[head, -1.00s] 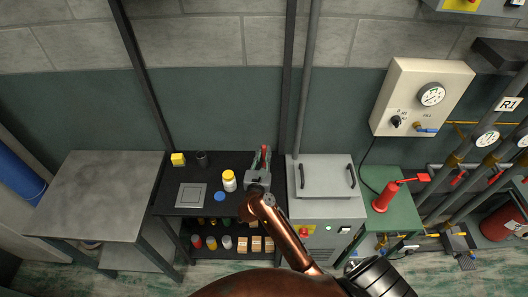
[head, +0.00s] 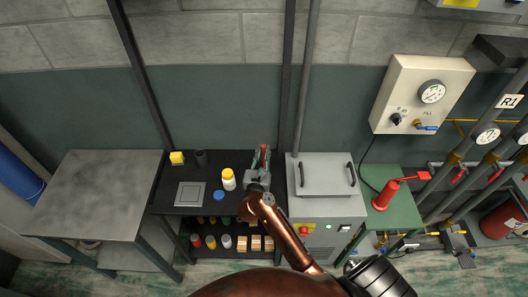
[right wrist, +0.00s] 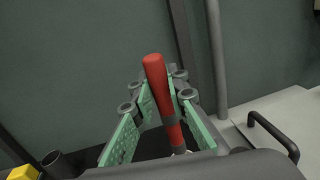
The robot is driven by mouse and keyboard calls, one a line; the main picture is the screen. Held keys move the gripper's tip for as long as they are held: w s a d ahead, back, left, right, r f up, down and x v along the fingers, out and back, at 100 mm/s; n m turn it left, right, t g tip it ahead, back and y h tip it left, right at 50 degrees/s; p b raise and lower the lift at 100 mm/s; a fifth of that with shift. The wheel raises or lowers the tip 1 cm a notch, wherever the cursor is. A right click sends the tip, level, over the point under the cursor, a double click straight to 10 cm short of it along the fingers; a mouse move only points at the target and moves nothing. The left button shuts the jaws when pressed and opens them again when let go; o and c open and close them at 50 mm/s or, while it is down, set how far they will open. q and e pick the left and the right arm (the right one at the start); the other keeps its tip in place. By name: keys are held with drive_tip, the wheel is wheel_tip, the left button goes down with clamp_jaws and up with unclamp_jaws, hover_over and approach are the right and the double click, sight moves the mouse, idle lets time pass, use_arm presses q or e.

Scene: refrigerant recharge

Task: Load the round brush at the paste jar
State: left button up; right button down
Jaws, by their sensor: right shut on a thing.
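My right gripper (head: 261,168) is above the right end of the black shelf top. It is shut on the round brush, whose red handle (right wrist: 158,92) stands up between the green finger pads in the right wrist view. The brush's lower end is mostly hidden by the gripper. The paste jar (head: 228,180), white with a yellow label, stands upright on the black top just left of the gripper, apart from it. A blue round lid (head: 219,195) lies flat in front of the jar. My left gripper is not in view.
A grey machine with handles (head: 322,176) stands close on the right. A bare grey table (head: 95,190) is on the left.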

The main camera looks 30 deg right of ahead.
sight(263, 146)
drive_tip(key=shift+f, duration=0.55)
idle(0.8)
wheel_tip(263, 146, up, 7)
drive_tip(key=p, duration=0.6)
drive_tip(key=shift+r+p, duration=0.1)
drive_tip(key=shift+p, duration=0.2)
idle(0.5)
